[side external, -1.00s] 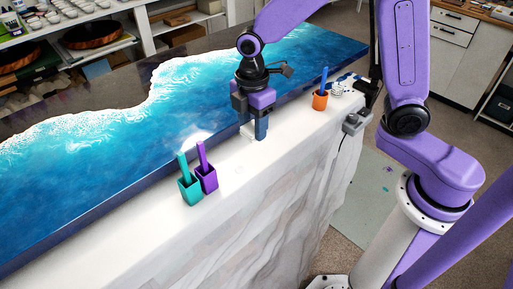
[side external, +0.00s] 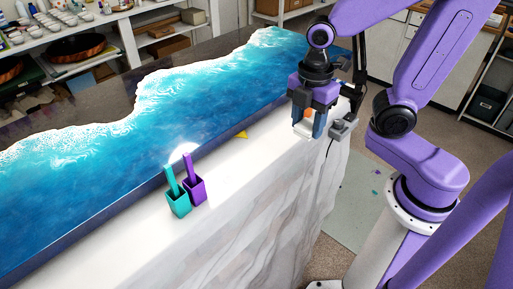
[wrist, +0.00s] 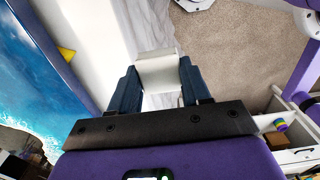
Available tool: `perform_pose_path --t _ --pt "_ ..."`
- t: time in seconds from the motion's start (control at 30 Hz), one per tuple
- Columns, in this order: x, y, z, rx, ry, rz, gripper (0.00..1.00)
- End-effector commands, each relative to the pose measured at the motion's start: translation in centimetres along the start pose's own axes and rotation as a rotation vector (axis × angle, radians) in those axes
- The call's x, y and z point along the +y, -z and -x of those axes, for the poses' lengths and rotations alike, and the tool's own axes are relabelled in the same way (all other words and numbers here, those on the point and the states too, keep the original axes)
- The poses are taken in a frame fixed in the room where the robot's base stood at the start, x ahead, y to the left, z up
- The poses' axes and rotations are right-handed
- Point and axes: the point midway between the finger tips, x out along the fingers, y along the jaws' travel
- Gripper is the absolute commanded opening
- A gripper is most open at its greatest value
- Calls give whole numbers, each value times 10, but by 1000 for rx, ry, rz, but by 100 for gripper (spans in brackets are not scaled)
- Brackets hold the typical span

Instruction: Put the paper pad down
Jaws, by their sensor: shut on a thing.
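The paper pad is a small white block (wrist: 158,72). In the wrist view it sits between the two dark blue fingers of my gripper (wrist: 160,84), which is shut on it. In the side view my gripper (side external: 306,124) is over the far right part of the white ledge, and the pad's pale lower part (side external: 302,130) shows between the fingers. I cannot tell whether the pad touches the ledge.
The white ledge (side external: 230,160) runs beside the blue resin table (side external: 110,150). A yellow triangle (side external: 241,135) lies mid-ledge. An orange cup (side external: 308,112) is partly hidden behind my gripper.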

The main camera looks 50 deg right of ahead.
Motion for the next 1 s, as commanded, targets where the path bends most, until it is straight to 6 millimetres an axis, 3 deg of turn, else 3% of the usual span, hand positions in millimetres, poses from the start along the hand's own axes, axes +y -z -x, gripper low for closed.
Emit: perform_pose_path --t 0.6,1.0 --pt "85 16 -40 -1 3 -3 14" --pt "121 24 -85 0 1 -2 14"
